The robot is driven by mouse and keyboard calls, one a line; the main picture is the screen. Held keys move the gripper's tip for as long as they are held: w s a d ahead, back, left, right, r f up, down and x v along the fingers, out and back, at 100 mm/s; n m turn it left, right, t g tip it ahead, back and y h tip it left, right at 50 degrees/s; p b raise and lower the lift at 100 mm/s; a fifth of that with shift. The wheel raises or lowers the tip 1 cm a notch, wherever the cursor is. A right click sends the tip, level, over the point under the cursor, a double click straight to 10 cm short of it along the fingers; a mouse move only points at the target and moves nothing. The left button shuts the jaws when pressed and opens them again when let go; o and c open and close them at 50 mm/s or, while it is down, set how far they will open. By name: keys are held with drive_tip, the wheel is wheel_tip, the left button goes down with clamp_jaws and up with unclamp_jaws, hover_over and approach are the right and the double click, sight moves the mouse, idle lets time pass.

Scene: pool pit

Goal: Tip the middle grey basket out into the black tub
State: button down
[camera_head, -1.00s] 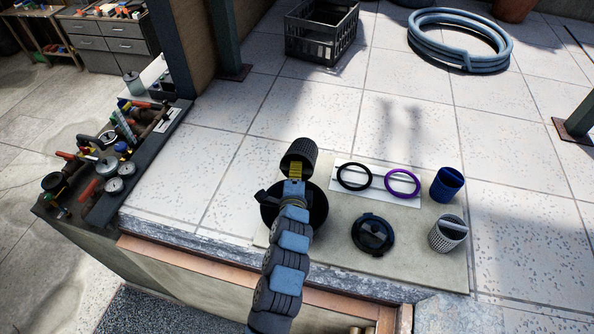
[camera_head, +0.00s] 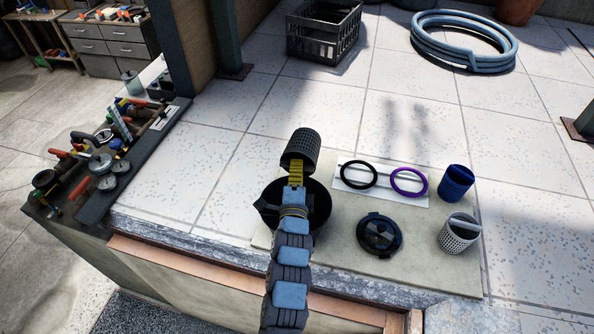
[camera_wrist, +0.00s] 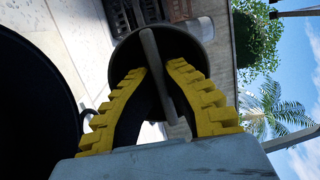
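The dark grey perforated basket (camera_head: 303,146) is in my gripper (camera_head: 297,172), held up at the far side of the black tub (camera_head: 318,212). In the wrist view the basket's round mouth (camera_wrist: 128,58) faces my palm. Its handle bar (camera_wrist: 152,50) passes between the two yellow fingers (camera_wrist: 160,72), which are closed in on it. The basket lies over on its side, close to level. Its inside is dark, so I cannot tell what it holds. The tub stands on the mat, partly hidden by my arm; its dark edge fills the left of the wrist view (camera_wrist: 30,110).
On the beige mat (camera_head: 345,275) are a blue basket (camera_head: 456,183), a light grey basket (camera_head: 459,236), a dark round lid (camera_head: 379,236), and a black ring (camera_head: 359,174) and purple ring (camera_head: 409,182) on a white sheet. A crate (camera_head: 323,32) and coiled hose (camera_head: 464,42) lie farther back.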

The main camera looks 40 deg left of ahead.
drive_tip(key=shift+s+d+f+n+t+y+b, duration=0.1)
drive_tip(key=shift+s+f+n+t+y+b, duration=0.35)
drive_tip(key=shift+b, duration=1)
drive_tip(key=y+b, duration=0.1)
drive_tip(key=t+b, duration=0.1)
drive_tip(key=t+y+b, duration=0.1)
drive_tip(key=b, duration=0.1)
drive_tip(key=shift+s+d+f+n+y, duration=0.25)
drive_tip(key=shift+s+d+f+y, duration=0.05)
drive_tip(key=shift+s+d+y, duration=0.05)
drive_tip(key=shift+f+b, duration=0.1)
drive_tip(key=shift+b, duration=0.4)
drive_tip(key=shift+b, duration=0.6)
drive_tip(key=shift+w, duration=0.1)
